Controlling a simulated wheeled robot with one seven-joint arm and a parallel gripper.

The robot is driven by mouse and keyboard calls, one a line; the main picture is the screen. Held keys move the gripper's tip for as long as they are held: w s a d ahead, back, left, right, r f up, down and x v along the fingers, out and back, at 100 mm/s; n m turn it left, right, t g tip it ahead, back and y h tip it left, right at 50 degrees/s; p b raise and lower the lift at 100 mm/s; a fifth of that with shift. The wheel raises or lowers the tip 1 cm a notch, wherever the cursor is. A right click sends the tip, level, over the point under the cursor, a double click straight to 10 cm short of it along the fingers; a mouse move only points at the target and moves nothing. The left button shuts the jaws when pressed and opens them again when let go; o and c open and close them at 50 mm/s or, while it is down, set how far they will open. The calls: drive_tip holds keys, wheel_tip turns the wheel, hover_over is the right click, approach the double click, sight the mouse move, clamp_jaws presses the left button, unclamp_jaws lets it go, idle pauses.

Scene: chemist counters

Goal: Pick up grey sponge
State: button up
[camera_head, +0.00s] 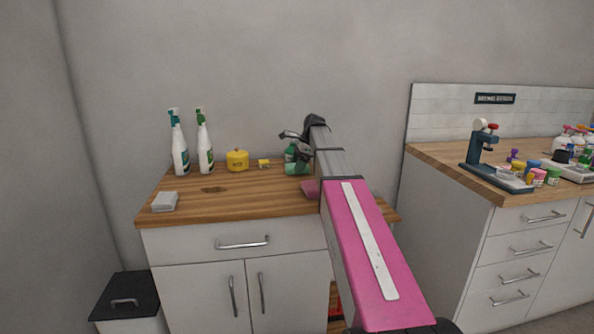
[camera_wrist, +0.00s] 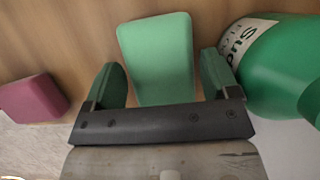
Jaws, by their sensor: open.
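A grey sponge (camera_head: 164,202) lies at the front left of the left wooden counter, well apart from my gripper. My gripper (camera_head: 290,140) is at the right side of that counter, partly hidden by my arm. In the wrist view my gripper (camera_wrist: 160,66) is open, with its two fingers on either side of a green sponge (camera_wrist: 157,48). I cannot tell whether the fingers touch it. The grey sponge does not show in the wrist view.
A pink sponge (camera_wrist: 33,98) and a green bottle (camera_wrist: 285,65) flank my gripper. Two spray bottles (camera_head: 180,150) (camera_head: 205,148), a yellow pot (camera_head: 237,160) and a small yellow item (camera_head: 264,164) stand behind. The wooden counter (camera_head: 235,205) is clear at its front middle.

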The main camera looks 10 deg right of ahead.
drive_tip(key=shift+f, duration=0.25)
idle(0.6)
drive_tip(key=shift+c, duration=0.3)
drive_tip(key=c, duration=0.7)
drive_tip(key=shift+r, duration=0.15)
drive_tip(key=shift+r, duration=0.2)
drive_tip(key=shift+d, duration=0.35)
drive_tip(key=d, duration=1.7)
drive_tip(key=shift+d, duration=0.15)
drive_tip(key=shift+o, duration=0.7)
